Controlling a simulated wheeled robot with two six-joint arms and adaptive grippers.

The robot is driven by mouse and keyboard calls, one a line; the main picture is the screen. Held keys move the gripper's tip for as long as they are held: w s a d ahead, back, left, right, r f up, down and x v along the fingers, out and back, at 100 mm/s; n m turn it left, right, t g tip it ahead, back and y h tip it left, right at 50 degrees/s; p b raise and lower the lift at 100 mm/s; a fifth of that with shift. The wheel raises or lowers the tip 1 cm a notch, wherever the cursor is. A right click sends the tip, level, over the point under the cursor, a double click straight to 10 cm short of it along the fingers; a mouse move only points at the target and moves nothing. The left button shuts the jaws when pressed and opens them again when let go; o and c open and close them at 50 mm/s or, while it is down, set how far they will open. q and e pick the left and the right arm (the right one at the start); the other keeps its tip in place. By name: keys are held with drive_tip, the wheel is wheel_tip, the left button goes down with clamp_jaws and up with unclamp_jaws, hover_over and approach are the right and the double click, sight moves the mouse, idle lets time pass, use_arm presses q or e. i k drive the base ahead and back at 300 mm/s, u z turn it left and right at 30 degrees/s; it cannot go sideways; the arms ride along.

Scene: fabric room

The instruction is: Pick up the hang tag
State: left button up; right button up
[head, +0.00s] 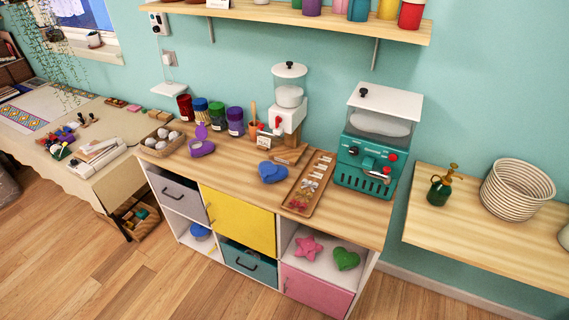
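I cannot single out one hang tag for certain. Several small pale tag-like pieces (318,172) lie in a long wooden tray (292,203) on the cabinet top, left of the teal machine. Small reddish and yellowish pieces (299,201) lie at the tray's near end. They are too small to make out clearly. Neither of my grippers is in view.
The wooden cabinet top (235,175) also holds a blue heart-shaped box (272,173), a purple open box (202,148), a basket (161,142), several jars (217,115), a white dispenser (289,97) and the teal machine (370,150). Wooden floor (100,270) in front is clear.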

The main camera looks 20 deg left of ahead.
sight(325, 158)
drive_tip(key=u, duration=2.7)
drive_tip(key=i, duration=0.1)
drive_tip(key=z, duration=2.05)
drive_tip(key=i, duration=1)
drive_tip(key=z, duration=0.8)
